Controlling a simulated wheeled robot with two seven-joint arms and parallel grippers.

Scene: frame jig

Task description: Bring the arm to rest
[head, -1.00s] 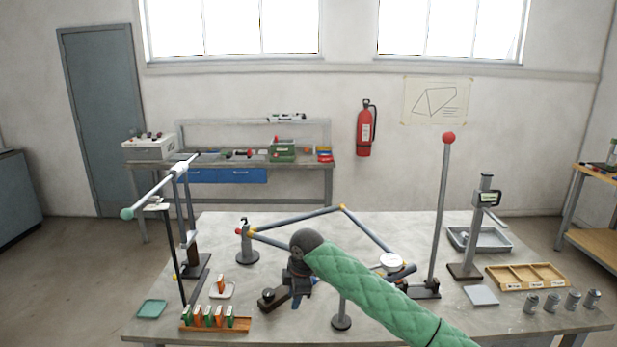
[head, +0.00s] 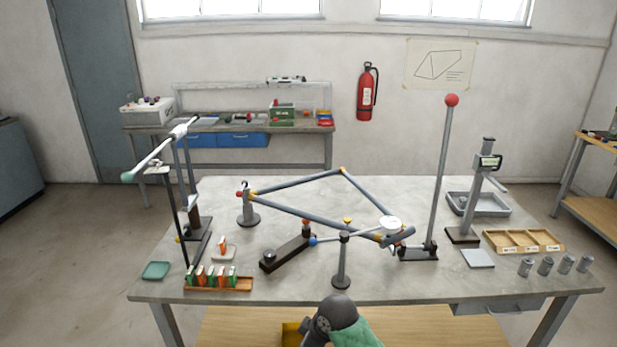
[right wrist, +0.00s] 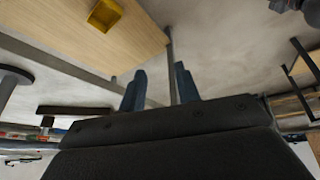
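My right arm (head: 338,318), with a dark wrist joint and a green quilted sleeve, is at the bottom middle of the head view, in front of the table's front edge. Its gripper is not visible there. In the right wrist view the two blue-grey fingers of my right gripper (right wrist: 160,88) stand apart with nothing between them. My left gripper is in neither view. The rod frame (head: 295,183) stands on the grey table (head: 400,285), clear of my right arm.
A wooden lower shelf (head: 440,328) lies under the table, with a yellow bin (head: 291,334) close to my right arm. A short post (head: 341,265) stands near the front edge. A tall red-topped pole (head: 444,180) stands on the right.

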